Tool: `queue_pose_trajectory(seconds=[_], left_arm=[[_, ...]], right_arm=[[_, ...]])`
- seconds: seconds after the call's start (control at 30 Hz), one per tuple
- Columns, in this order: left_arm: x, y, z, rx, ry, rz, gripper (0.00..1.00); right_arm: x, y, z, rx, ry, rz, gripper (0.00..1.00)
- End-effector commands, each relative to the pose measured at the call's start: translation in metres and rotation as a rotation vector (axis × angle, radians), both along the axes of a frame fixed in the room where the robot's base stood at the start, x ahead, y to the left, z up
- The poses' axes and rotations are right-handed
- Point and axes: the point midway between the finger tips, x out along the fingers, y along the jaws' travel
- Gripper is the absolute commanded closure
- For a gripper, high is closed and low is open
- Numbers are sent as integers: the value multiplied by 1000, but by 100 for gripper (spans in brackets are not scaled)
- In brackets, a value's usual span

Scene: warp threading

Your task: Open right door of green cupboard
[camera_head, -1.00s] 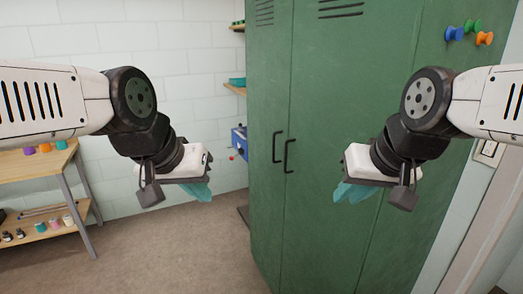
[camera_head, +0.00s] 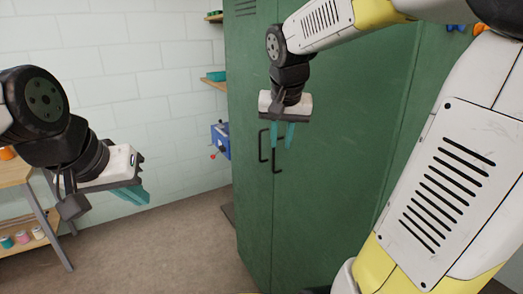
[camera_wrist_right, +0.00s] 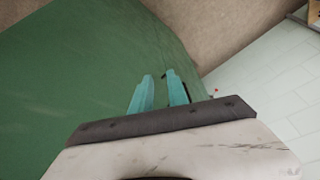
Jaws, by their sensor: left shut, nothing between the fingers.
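The green cupboard has a left door (camera_head: 253,190) and a right door (camera_head: 330,170), both closed. The left door's dark handle (camera_head: 262,147) and the right door's dark handle (camera_head: 277,170) stand side by side at the seam. My right gripper (camera_head: 282,142) is open in front of the handles, its teal fingers pointing down over the upper part of the right handle. In the right wrist view the fingers (camera_wrist_right: 160,88) are apart, and a bit of dark handle shows by the right-hand finger; contact cannot be told. My left gripper (camera_head: 140,196) is shut and empty, left of the cupboard.
A wooden shelf unit (camera_head: 15,172) with spools stands at the left. A blue device (camera_head: 221,138) and small wall shelves (camera_head: 213,82) are beside the cupboard's left side. The brown floor (camera_head: 165,250) before the cupboard is clear. Coloured knobs are partly hidden behind my right arm.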

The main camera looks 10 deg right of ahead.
Motion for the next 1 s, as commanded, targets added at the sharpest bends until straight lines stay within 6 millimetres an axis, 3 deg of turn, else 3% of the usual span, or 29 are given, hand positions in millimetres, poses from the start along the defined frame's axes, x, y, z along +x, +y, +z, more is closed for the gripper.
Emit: queue_pose_trajectory(seconds=[0.2, 0.4, 0.67, 1.0], left_arm=[[0, 0, 0, 0, 0, 0, 100], [0, 0, 0, 0, 0, 0, 100], [0, 0, 0, 0, 0, 0, 100], [0, 0, 0, 0, 0, 0, 100]], right_arm=[[89, -5, -21, -29, 37, -182, 80], [145, -8, -44, -38, 35, -323, 80], [164, -12, -61, -39, 31, -369, 80], [180, -24, -109, -38, 32, -369, 80]])
